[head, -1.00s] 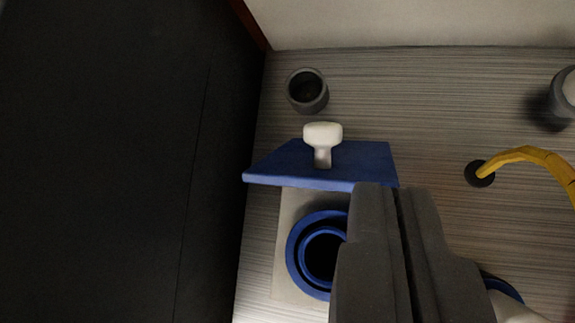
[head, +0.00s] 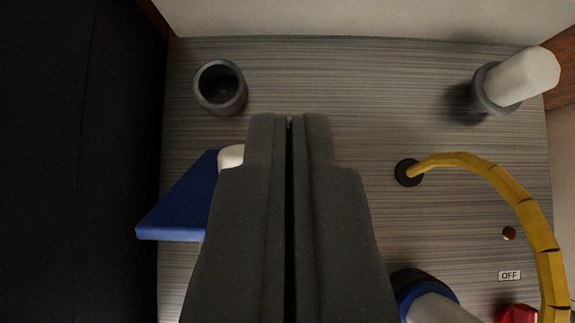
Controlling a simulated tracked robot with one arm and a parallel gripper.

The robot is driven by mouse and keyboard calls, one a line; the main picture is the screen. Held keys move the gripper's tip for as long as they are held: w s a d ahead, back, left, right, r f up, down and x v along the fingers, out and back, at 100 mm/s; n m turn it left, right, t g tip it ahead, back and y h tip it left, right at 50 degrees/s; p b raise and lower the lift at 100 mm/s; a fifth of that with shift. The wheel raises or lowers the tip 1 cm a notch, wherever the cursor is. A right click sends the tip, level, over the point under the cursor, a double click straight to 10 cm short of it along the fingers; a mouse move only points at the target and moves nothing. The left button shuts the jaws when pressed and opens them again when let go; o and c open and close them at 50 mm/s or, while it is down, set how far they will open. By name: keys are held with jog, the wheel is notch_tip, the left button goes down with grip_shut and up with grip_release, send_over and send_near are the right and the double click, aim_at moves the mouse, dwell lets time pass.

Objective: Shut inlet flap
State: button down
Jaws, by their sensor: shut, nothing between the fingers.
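The blue inlet flap (head: 182,208) is at the left of centre in the head view, and only its left part shows. Its white knob (head: 231,156) peeks out just left of my gripper. My gripper (head: 289,118) is shut and empty, pointing up the picture through the middle. It covers the rest of the flap and the round blue-ringed opening below it. I cannot tell whether the gripper touches the flap or knob.
An empty grey socket (head: 221,88) stands at upper left; a white plug (head: 521,78) sits in another at upper right. A yellow hose (head: 497,182) curves along the right. A blue-collared white pipe (head: 430,300) and red part (head: 517,314) are at lower right. A dark wall (head: 80,160) bounds the left.

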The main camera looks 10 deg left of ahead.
jog(key=shift+w+a+f, duration=0.1)
jog(key=shift+w+f, duration=0.05)
jog(key=shift+f, duration=0.5)
jog(key=shift+w+f, duration=0.15)
jog(key=shift+f, duration=0.45)
jog(key=shift+s+d+f, duration=0.15)
jog(key=shift+s+f, duration=0.15)
jog(key=shift+s, duration=0.3)
jog(key=shift+s+d+f, duration=0.1)
jog(key=shift+s+f, duration=0.2)
jog(key=shift+s, duration=0.3)
jog(key=shift+d+f, duration=0.1)
jog(key=shift+d, duration=0.05)
